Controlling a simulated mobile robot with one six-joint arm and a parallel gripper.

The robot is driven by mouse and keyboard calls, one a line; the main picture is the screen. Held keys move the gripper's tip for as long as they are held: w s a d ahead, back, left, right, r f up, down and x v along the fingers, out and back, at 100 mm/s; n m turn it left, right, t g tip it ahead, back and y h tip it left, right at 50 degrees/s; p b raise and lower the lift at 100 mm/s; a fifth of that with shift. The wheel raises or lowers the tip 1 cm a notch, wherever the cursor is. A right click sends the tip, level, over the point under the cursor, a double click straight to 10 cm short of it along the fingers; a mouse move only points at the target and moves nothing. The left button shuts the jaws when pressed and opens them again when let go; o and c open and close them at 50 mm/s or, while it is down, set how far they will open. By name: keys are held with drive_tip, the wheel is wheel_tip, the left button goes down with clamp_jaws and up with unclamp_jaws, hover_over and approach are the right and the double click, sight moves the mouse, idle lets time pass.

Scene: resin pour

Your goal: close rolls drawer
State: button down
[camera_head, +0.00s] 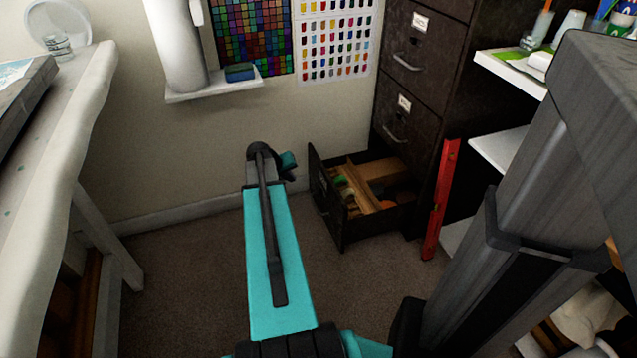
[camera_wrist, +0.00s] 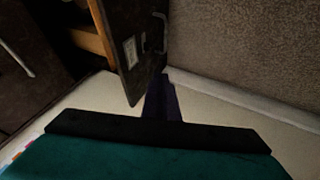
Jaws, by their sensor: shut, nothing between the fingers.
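The rolls drawer (camera_head: 368,195) is the bottom drawer of the dark filing cabinet (camera_head: 420,75). It is pulled well out, and rolls and wooden or cardboard pieces show inside. In the wrist view its dark front panel (camera_wrist: 136,50) carries a label and a metal handle (camera_wrist: 163,32). My gripper (camera_wrist: 161,97) is shut and empty, its fingers dark and shadowed close to the panel's edge. I cannot tell whether they touch it. In the head view my arm ends left of the drawer front, and the fingers are not clear there.
A red spirit level (camera_head: 441,200) leans upright by the cabinet's right corner, near the open drawer. A white shelf (camera_head: 215,86) is on the wall above my arm. A pale worktable (camera_head: 60,150) stands at left. Carpet (camera_head: 190,260) is clear between the table and my arm.

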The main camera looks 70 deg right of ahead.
drive_tip(key=shift+m+h, duration=0.3)
drive_tip(key=s+d, duration=0.1)
drive_tip(key=s+d+r, duration=0.1)
drive_tip(key=d, duration=0.1)
drive_tip(key=shift+s+r, duration=0.15)
drive_tip(key=shift+s, duration=0.2)
drive_tip(key=shift+b, duration=0.3)
drive_tip(key=b, duration=0.5)
approach(323, 178)
drive_tip(key=shift+x, duration=2.25)
drive_tip(key=shift+w+a+p, duration=0.15)
drive_tip(key=shift+p, duration=0.15)
